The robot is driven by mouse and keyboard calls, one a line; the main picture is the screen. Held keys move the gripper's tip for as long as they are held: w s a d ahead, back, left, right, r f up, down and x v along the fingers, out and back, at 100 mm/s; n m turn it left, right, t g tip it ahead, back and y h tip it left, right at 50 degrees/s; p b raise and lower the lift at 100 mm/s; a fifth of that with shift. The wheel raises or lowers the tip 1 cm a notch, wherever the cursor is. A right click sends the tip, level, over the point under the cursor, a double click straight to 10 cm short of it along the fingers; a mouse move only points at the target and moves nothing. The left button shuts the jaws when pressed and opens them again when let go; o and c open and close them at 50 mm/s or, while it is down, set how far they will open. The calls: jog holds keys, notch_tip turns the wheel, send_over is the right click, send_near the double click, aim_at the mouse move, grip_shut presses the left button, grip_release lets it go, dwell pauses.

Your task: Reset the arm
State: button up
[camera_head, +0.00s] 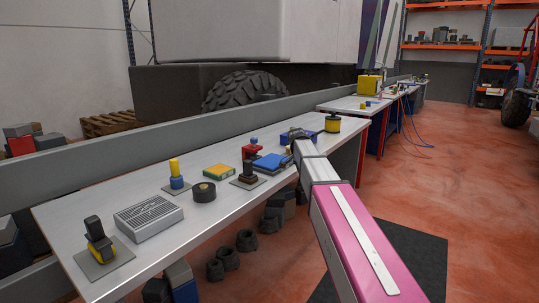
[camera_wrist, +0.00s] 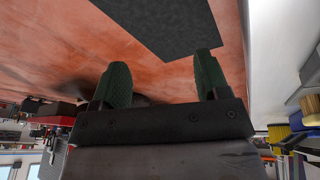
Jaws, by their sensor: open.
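My arm, with a pink link, reaches from the lower right of the head view up to the workbench's far end. Its dark end, my gripper (camera_head: 295,135), is over or beside the bench near a blue item; its fingers cannot be made out there. In the wrist view my gripper (camera_wrist: 162,82) shows two green fingers set well apart, with nothing between them. Behind them are the reddish floor and a dark mat, and the picture looks upside down.
The white workbench (camera_head: 120,215) holds a grey vented box (camera_head: 148,217), a black round part (camera_head: 203,192), a yellow-green box (camera_head: 219,172), a blue box (camera_head: 271,162) and a yellow spool (camera_head: 332,122). Tyre-like parts lie beneath. A dark mat (camera_head: 415,255) lies on open floor at right.

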jog(key=s+d+f+n+y, duration=0.1)
jog(key=s+f+n, duration=0.5)
jog(key=s+f, duration=0.6)
jog(key=s+d+f+n+y, duration=0.1)
jog(key=s+f+n, duration=0.4)
jog(key=s+f, duration=0.8)
jog(key=s+y, duration=0.1)
jog(key=s, duration=0.4)
jog(key=shift+d+f+n+g, duration=0.15)
jog(key=shift+n+g, duration=0.15)
jog(key=shift+n, duration=0.1)
